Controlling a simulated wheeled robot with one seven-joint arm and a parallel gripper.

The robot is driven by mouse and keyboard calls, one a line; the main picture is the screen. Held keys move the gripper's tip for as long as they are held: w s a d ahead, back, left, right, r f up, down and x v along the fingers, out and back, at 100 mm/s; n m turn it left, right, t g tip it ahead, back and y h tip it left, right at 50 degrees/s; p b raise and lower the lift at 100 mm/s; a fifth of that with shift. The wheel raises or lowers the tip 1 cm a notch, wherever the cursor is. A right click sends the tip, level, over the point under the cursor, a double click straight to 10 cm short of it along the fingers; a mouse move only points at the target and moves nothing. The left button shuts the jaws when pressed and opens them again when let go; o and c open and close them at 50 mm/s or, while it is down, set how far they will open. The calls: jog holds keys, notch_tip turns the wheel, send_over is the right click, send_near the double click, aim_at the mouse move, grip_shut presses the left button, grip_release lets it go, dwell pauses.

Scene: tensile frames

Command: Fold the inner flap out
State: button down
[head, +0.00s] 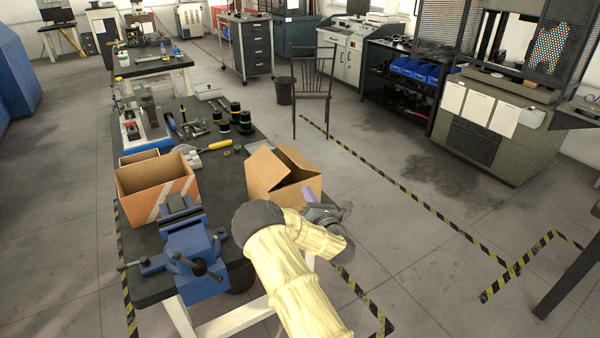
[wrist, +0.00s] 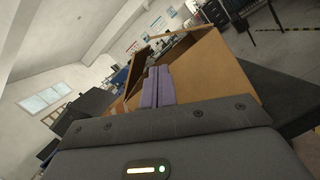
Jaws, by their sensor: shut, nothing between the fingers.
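A brown cardboard box (head: 292,195) stands on the near right part of the dark workbench. A brown flap (head: 265,170) slants up at its left side, and a dark opening shows beside it. Which flap is the inner one I cannot tell. My gripper (head: 309,193) is at the box's near right side, its purple fingers close to the cardboard. In the wrist view my purple fingers (wrist: 158,86) are together and empty, in front of the box (wrist: 205,72). Whether they touch it I cannot tell. My arm hides the box's lower near corner.
An open cardboard box (head: 155,192) stands left on the workbench (head: 228,172), behind a blue vise (head: 190,250). Black spools (head: 245,124) and a yellow-handled tool (head: 218,145) lie behind. A dark chair (head: 312,95) stands beyond.

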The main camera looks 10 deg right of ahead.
jog(key=p+x, duration=0.2)
jog(key=x, duration=0.8)
dwell(0.5)
